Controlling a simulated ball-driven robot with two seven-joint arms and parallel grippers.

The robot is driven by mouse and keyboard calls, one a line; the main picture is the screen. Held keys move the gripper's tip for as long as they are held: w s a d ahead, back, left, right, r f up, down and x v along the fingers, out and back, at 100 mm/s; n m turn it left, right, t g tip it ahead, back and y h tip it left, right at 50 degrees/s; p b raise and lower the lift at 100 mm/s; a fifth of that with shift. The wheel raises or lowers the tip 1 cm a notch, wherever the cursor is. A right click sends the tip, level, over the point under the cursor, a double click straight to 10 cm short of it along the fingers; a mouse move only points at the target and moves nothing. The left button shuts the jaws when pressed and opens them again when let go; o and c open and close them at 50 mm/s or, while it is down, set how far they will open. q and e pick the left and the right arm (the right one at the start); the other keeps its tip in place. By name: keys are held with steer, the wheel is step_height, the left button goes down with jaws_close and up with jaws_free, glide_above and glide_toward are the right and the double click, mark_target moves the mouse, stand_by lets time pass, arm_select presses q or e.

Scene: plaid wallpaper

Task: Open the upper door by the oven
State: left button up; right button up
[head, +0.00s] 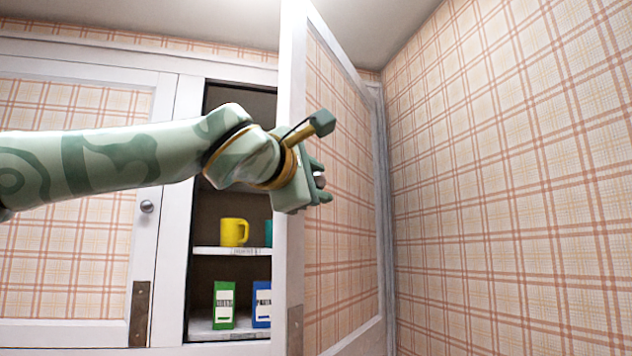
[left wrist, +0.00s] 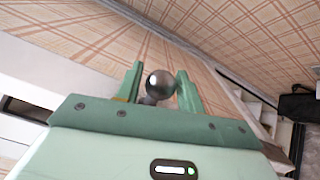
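The plaid, white-framed cabinet door (head: 345,240) stands swung open, with a dark shelved interior showing to its left. My left gripper (head: 320,185) is at the door's plaid face, with a round metal knob (head: 320,179) at its fingertips. In the left wrist view the shiny knob (left wrist: 160,84) sits between the two fingers of the left gripper (left wrist: 160,88). The fingers are apart, with a visible gap on the left side of the knob. My right gripper is not in view. No oven shows.
The open compartment holds a yellow mug (head: 234,232), a green box (head: 224,304) and a blue box (head: 262,303). A closed plaid door (head: 60,250) with its own knob (head: 147,206) is at left. A plaid wall (head: 510,180) stands close at right.

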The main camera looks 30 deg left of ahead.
arm_select(q)
steer(key=shift+s, duration=0.15)
steer(key=s+d+b, duration=0.1)
steer(key=s+b, duration=0.2)
steer(key=s, duration=1.3)
steer(key=shift+f, duration=0.1)
